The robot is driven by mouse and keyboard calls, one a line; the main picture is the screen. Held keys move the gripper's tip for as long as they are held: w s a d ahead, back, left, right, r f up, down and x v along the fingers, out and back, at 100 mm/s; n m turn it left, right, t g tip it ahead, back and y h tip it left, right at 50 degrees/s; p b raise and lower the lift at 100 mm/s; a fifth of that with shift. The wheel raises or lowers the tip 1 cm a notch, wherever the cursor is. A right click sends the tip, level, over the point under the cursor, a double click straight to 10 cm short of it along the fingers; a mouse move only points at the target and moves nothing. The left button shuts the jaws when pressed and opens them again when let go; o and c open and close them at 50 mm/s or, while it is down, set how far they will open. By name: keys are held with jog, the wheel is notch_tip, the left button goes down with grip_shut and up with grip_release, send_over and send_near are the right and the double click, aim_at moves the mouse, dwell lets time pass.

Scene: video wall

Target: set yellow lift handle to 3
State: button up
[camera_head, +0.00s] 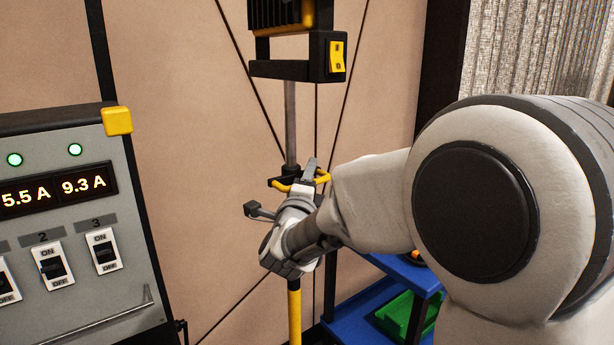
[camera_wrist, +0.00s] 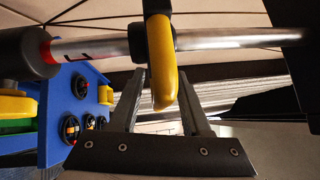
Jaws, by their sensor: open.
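In the wrist view, the curved yellow handle (camera_wrist: 163,72) hangs from a dark collar on the pole (camera_wrist: 215,39), between my two fingers. My gripper (camera_head: 310,172) is at the handle and hides part of it in the head view. In the wrist view my gripper (camera_wrist: 161,82) is open, with visible gaps beside the handle. A dark and red mark lies on the pole left of the handle; I cannot read any number.
A black and yellow lamp head (camera_head: 295,55) tops the pole. A switch panel (camera_head: 75,225) with lit readouts stands at left. A blue cart (camera_head: 375,300) with a green bin (camera_head: 395,315) stands low behind my arm. A wall is close behind the pole.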

grip_shut()
dwell(1.5)
